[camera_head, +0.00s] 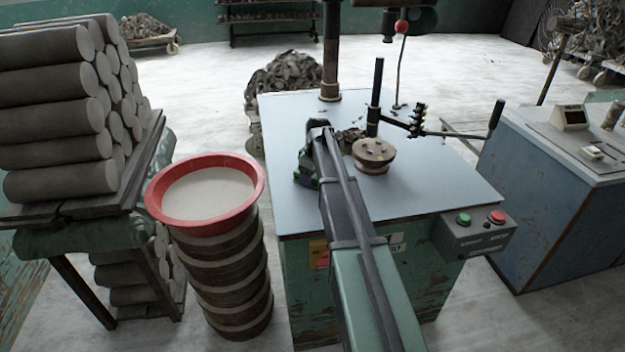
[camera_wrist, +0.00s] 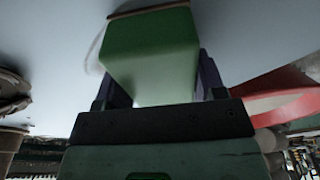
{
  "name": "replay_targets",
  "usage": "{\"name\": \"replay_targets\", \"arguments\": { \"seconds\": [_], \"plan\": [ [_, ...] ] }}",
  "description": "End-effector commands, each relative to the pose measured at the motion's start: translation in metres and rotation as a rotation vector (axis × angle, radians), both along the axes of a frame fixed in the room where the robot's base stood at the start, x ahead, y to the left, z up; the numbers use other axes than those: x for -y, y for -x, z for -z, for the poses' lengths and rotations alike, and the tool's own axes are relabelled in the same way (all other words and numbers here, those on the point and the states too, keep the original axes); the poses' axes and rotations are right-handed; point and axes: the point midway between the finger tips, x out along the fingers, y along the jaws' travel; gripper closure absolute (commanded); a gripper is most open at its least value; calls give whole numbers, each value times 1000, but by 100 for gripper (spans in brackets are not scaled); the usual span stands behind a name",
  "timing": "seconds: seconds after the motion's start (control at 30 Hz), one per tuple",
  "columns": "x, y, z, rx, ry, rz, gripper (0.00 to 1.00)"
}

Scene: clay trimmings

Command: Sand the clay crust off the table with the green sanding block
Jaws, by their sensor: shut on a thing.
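My gripper (camera_head: 308,168) is over the left part of the pale blue-grey table (camera_head: 435,180), left of a round wooden piece. It is shut on the green sanding block (camera_wrist: 150,58), which fills the middle of the wrist view between the dark fingers. A thin brown layer on the block's far face (camera_wrist: 150,10) is at the table top, seemingly touching it; the exact contact cannot be told. A faint greyish curved mark (camera_wrist: 94,55) shows on the table beside the block, perhaps clay crust. In the head view my arm and gripper hide most of the block and the surface around it.
The round wooden piece (camera_head: 374,152) and dark clay scraps (camera_head: 349,136) lie close right of my gripper. Behind stand a post (camera_head: 331,50) and a lever arm (camera_head: 460,133). A red basin (camera_head: 160,205) stands left of the table. The table's right front is clear.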

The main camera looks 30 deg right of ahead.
Motion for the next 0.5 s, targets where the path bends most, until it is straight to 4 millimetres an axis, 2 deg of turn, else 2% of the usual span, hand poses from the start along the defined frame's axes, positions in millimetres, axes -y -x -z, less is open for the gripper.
{"name": "replay_targets", "arguments": {
  "seconds": [0.17, 0.5],
  "plan": [
    [1, -4, 1, 2, 1, 0, 58],
    [11, -37, -1, 2, 1, 0, 58]
  ]
}}
